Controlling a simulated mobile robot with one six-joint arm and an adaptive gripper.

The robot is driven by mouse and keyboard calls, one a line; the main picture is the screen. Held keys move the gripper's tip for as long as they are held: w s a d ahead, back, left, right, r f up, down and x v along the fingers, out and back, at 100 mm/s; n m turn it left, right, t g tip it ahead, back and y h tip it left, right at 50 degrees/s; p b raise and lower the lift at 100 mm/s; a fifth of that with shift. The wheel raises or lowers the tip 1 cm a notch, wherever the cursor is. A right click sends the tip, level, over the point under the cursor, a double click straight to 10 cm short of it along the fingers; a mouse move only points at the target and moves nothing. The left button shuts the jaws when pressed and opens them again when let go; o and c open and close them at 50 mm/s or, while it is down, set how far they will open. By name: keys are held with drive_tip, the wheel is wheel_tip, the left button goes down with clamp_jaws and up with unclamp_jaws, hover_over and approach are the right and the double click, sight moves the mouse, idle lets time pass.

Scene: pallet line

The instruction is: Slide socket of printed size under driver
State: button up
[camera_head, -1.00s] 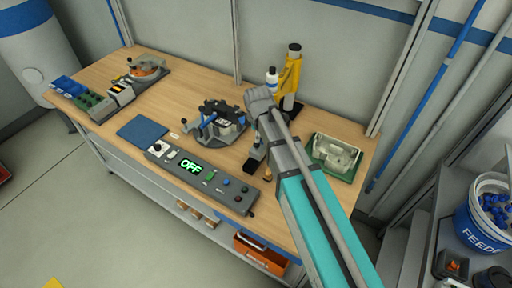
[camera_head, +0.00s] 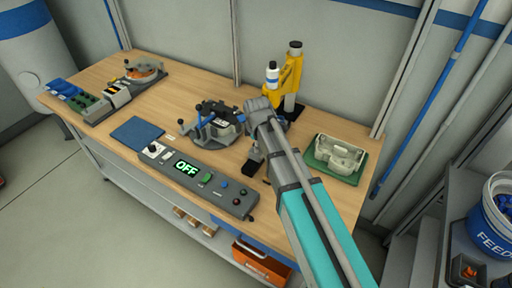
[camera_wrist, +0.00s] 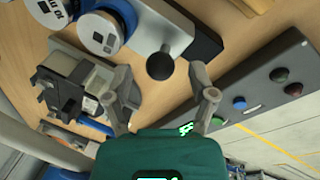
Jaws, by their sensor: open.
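In the wrist view my gripper (camera_wrist: 165,98) is open and empty, its two fingers apart on either side of a black ball knob (camera_wrist: 160,65). The knob is on a pale slide-like part with a dark end (camera_wrist: 205,45). Two round white-topped, blue-sided pieces, probably sockets, show at the upper left. The outer one (camera_wrist: 47,10) carries print that looks like "10 mm", upside down; the other label (camera_wrist: 98,32) is unclear. In the head view the yellow upright tool (camera_head: 290,75), possibly the driver, stands behind my arm.
A grey fixture with black clamps (camera_head: 215,125) stands left of my arm. A control box (camera_head: 205,182) reading OFF lies along the bench front. A green tray with a pale casting (camera_head: 340,155) is at right.

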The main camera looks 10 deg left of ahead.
drive_tip(key=shift+f, duration=0.4)
clamp_jaws()
idle(0.4)
